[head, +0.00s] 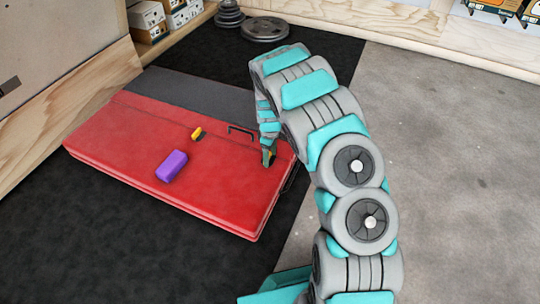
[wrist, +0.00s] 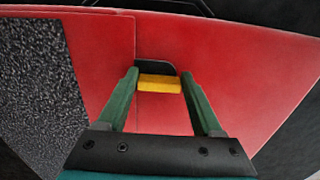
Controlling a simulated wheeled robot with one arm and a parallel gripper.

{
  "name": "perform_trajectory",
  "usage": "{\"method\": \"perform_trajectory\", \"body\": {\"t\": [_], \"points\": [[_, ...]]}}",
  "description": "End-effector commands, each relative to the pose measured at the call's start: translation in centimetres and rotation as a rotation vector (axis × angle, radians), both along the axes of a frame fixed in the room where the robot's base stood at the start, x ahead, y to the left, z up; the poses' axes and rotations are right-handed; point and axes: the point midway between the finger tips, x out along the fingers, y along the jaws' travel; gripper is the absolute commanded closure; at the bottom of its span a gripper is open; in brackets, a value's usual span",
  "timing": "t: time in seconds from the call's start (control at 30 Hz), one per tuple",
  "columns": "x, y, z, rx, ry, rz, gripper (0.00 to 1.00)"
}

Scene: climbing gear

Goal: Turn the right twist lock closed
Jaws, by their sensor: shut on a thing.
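A red crash pad (head: 110,150) lies flat on the black mat with a dark grey strip along its far side. The right twist lock (wrist: 159,83) is a yellow bar over a black plate. My gripper (wrist: 160,78) points down at it, with one green finger at each end of the bar, shut on it. In the head view my gripper (head: 268,155) mostly hides this lock near the pad's right end. The left twist lock (head: 197,133), also yellow, sits near the pad's middle, apart from my gripper.
A purple block (head: 172,166) lies on top of the pad. A black handle (head: 240,130) is between the two locks. Weight plates (head: 265,29) and boxes on a shelf (head: 147,15) are at the back. Grey floor (head: 450,150) is clear on the right.

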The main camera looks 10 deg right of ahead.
Motion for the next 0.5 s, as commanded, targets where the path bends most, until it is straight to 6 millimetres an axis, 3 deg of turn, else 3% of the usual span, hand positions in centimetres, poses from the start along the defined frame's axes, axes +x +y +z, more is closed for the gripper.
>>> {"method": "perform_trajectory", "body": {"t": [0.17, 0.5], "points": [[-0.03, 0.02, 0.00, 0.001, 0.001, 0.000, 0.88], [-0.06, 0.05, 0.05, 0.000, 0.002, -0.058, 0.88]]}}
